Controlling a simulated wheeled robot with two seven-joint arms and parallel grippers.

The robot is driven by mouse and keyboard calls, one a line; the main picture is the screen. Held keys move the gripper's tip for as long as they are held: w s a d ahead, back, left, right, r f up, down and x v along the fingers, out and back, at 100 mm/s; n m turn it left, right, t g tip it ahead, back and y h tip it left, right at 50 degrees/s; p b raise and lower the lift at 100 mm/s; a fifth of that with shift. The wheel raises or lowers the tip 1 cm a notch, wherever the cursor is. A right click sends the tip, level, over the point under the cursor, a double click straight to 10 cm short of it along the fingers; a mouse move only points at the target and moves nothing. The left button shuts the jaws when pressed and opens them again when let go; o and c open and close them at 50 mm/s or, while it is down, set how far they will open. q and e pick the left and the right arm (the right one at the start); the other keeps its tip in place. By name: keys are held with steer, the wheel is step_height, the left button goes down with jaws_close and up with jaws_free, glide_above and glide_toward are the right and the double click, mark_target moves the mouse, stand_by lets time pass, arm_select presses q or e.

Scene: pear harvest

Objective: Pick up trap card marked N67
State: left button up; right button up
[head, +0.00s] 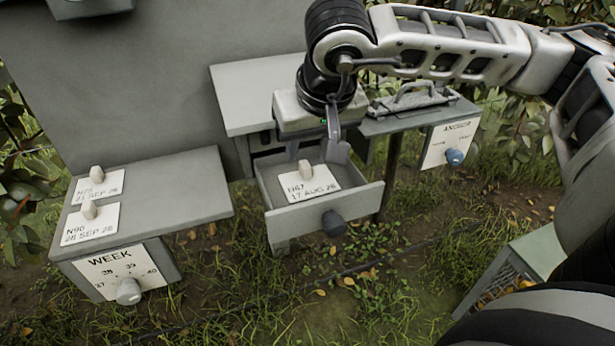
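The trap card marked N67 (322,186), dated 17 AUG 26, lies in the open grey drawer (320,217). A small beige knob (305,168) stands on the card. My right gripper (337,152) points down over the back right part of the drawer, above and behind the card. It appears apart from the card and its knob, with nothing seen in it. My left gripper is not in view.
Cards N75 (104,186) and N90 (98,224) lie on the left shelf (190,190), above a WEEK dial (128,291). A crate (500,283) stands lower right.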

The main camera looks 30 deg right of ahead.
mark_target(306, 166)
steer(key=shift+s+x, duration=0.1)
steer(key=shift+x, duration=1.25)
steer(key=shift+s+x, duration=0.15)
steer(key=shift+x, duration=1.15)
steer(key=shift+f, duration=0.1)
jaws_close()
